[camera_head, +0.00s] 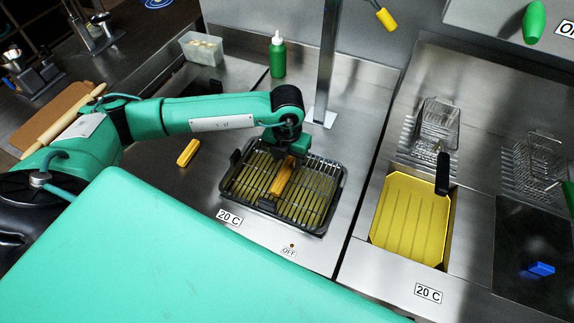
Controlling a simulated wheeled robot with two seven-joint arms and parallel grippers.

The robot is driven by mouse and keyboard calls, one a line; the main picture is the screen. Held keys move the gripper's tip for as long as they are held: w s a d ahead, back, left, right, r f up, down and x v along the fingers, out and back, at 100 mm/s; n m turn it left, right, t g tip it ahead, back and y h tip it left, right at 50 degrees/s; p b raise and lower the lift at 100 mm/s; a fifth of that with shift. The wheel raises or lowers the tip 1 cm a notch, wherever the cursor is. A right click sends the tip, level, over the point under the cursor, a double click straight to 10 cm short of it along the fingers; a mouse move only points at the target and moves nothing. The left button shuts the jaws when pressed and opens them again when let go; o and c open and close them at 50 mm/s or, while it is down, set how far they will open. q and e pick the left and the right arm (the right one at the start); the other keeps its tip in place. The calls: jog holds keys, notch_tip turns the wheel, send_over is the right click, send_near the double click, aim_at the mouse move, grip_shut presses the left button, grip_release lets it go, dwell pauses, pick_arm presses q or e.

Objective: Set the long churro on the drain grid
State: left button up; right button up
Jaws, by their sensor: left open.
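A long golden churro (281,181) lies over the drain grid (316,209), a wire rack in a black-framed tray. It runs from the grid's back middle toward its front. My left gripper (289,155) is above the churro's far end, pointing down and open. The gripper hides that end, and I cannot tell whether its fingers touch the churro. A shorter churro (188,152) lies on the steel counter left of the grid. My right gripper is out of view.
A steel post (326,70) stands behind the grid, with a green bottle (277,55) and a clear container (202,48) to its left. Right of the grid is a yellow fryer basin (408,215) with wire baskets (438,122) behind it. A rolling pin (72,118) lies far left.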

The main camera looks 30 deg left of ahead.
aim_at(287, 167)
pick_arm(q)
notch_tip(287, 167, up, 9)
jog(key=b, duration=0.2)
dwell(0.4)
